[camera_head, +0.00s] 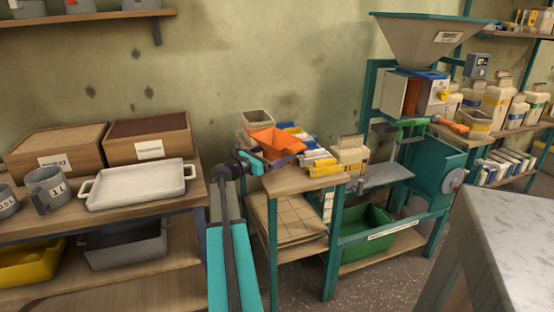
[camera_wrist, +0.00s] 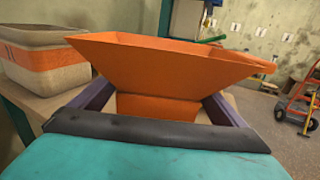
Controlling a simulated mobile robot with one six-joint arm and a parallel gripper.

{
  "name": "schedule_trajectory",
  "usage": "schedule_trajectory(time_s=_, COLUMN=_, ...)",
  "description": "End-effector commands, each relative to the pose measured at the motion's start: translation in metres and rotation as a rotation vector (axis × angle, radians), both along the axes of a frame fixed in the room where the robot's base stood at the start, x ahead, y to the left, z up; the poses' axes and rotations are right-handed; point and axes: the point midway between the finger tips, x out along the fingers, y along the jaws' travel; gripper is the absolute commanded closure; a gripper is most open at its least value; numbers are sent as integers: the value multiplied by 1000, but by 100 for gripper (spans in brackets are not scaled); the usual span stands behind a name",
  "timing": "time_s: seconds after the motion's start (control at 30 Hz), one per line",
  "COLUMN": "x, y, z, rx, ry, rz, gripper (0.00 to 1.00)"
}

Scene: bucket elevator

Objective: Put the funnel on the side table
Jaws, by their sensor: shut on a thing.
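The orange funnel (camera_head: 275,141) is above the back left of the small wooden side table (camera_head: 288,183). My gripper (camera_head: 283,162) is shut on the funnel; in the wrist view the dark fingers of my gripper (camera_wrist: 158,103) are on both sides of its narrower lower part. The wide mouth of the funnel (camera_wrist: 165,58) faces up. I cannot tell whether the funnel's bottom touches the table top.
Yellow and blue packets (camera_head: 318,163) and a beige container (camera_head: 350,152) crowd the table's right and back. The table's front left is bare. A green and grey hopper machine (camera_head: 425,45) stands to the right.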

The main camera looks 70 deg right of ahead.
Motion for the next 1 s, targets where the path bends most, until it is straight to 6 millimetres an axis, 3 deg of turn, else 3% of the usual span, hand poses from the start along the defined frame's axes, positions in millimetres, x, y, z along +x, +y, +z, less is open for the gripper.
schedule_trajectory(time_s=0.23, x=0, y=0, z=-25, rx=0, ry=1, rz=0, gripper=30)
schedule_trajectory(time_s=0.77, x=0, y=0, z=-32, rx=0, ry=1, rz=0, gripper=30)
schedule_trajectory(time_s=0.8, x=0, y=0, z=-32, rx=0, ry=1, rz=0, gripper=0)
schedule_trajectory(time_s=1.0, x=0, y=0, z=-31, rx=0, ry=1, rz=0, gripper=0)
